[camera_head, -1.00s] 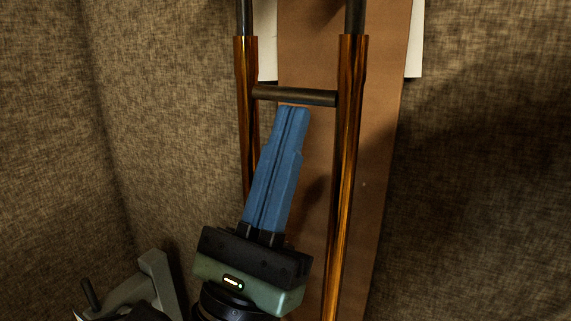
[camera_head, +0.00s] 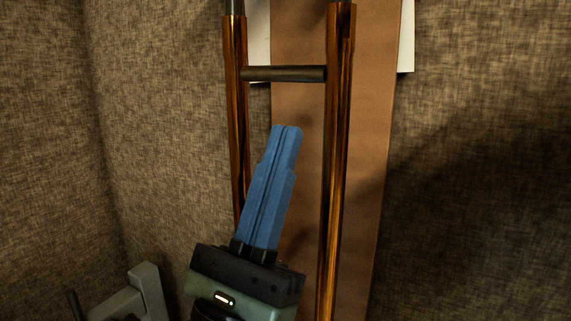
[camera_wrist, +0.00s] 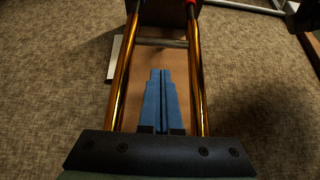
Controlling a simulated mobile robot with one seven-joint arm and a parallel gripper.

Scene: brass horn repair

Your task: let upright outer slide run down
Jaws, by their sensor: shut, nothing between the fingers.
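The outer slide (camera_head: 338,150) stands upright as two amber-brass tubes joined near the top by a dark crossbar (camera_head: 285,74). Dark inner tubes (camera_head: 340,2) show just above its upper ends. The slide also shows in the wrist view (camera_wrist: 197,80), with its crossbar (camera_wrist: 162,43) beyond my fingertips. My gripper (camera_head: 286,128) has blue fingers pressed together with nothing between them. It points up between the two tubes, with its tips below the crossbar and a clear gap between them. The lower ends of the tubes are out of view.
A brown board (camera_head: 300,110) stands behind the slide, with a white panel (camera_head: 406,40) behind it. Mottled brown fabric-like surfaces (camera_head: 480,150) lie on both sides. A grey bracket-like part (camera_head: 145,290) is at the lower left. The wrist view shows frame bars (camera_wrist: 250,6) at the top right.

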